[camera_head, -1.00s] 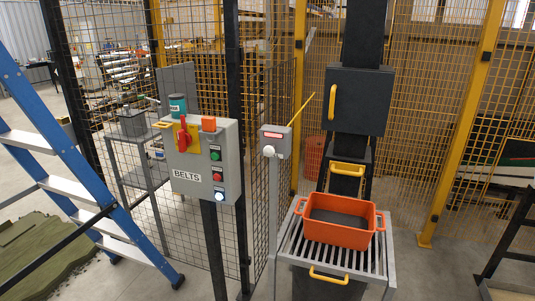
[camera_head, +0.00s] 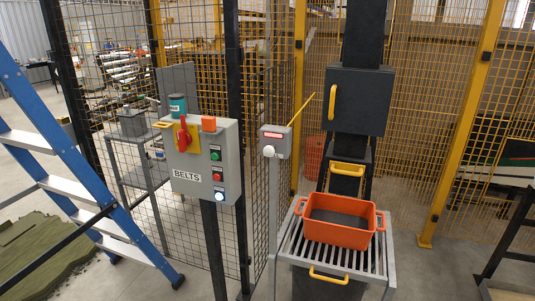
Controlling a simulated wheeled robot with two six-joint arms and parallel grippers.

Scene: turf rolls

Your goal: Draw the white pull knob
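A white pull knob (camera_head: 268,151) sits on the front of a small grey box (camera_head: 276,141) with a red-and-white label, on a grey post left of the dark cabinet. A yellow rod slants up behind the box. Neither of my grippers shows in the head view, and nothing is seen touching the knob.
A grey BELTS panel (camera_head: 206,160) with a red switch and several buttons stands to the left. An orange crate (camera_head: 340,235) sits on a slatted stand (camera_head: 388,262) to the right, below a dark cabinet (camera_head: 358,100). A blue ladder (camera_head: 72,165) leans at far left. Mesh fencing stands behind.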

